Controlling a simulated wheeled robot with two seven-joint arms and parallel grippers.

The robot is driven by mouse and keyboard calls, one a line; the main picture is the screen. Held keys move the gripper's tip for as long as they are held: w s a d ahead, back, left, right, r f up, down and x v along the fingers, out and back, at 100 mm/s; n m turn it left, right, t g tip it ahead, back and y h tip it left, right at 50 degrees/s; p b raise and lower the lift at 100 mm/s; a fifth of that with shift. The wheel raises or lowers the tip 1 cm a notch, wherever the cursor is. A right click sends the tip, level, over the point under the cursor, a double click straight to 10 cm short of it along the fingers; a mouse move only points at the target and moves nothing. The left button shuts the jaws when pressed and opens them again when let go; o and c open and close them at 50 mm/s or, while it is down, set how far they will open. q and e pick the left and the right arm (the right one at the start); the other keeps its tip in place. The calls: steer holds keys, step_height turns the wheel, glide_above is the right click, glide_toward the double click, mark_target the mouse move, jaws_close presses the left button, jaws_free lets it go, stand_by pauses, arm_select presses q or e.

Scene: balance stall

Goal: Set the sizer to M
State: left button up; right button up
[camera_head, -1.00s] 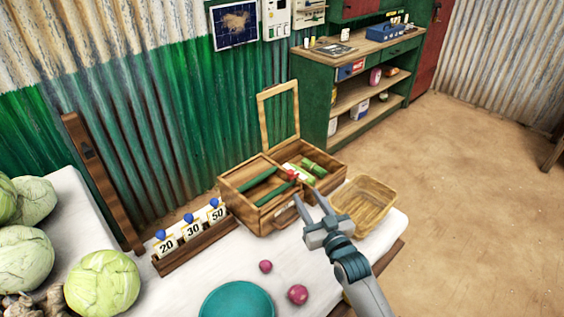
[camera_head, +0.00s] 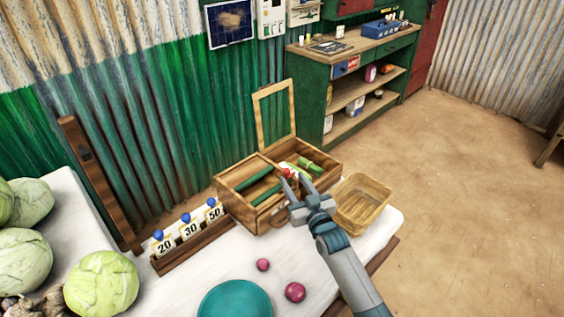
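A wooden box with its framed lid standing open (camera_head: 274,118) sits on the white-covered table. I take it for the sizer, but no M mark can be read on it. Its compartments hold green pieces (camera_head: 262,188) and a small red part (camera_head: 286,173). My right gripper (camera_head: 296,186) is at the box's front right, its two fingers apart and pointing at the red part. I see nothing between the fingers, and cannot tell whether they touch the box. My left gripper is not in view.
A wicker basket (camera_head: 363,203) stands just right of my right gripper. A wooden rack with cards 20, 30 and 50 (camera_head: 190,243) is left of the box. A teal dish (camera_head: 236,300) and two pink balls (camera_head: 295,292) lie in front; cabbages (camera_head: 101,283) fill the left.

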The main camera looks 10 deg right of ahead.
steer(key=w, duration=0.3)
steer(key=w+a, duration=0.1)
steer(key=w, duration=0.2)
steer(key=w+a+p, duration=0.1)
steer(key=w, duration=0.3)
jaws_close()
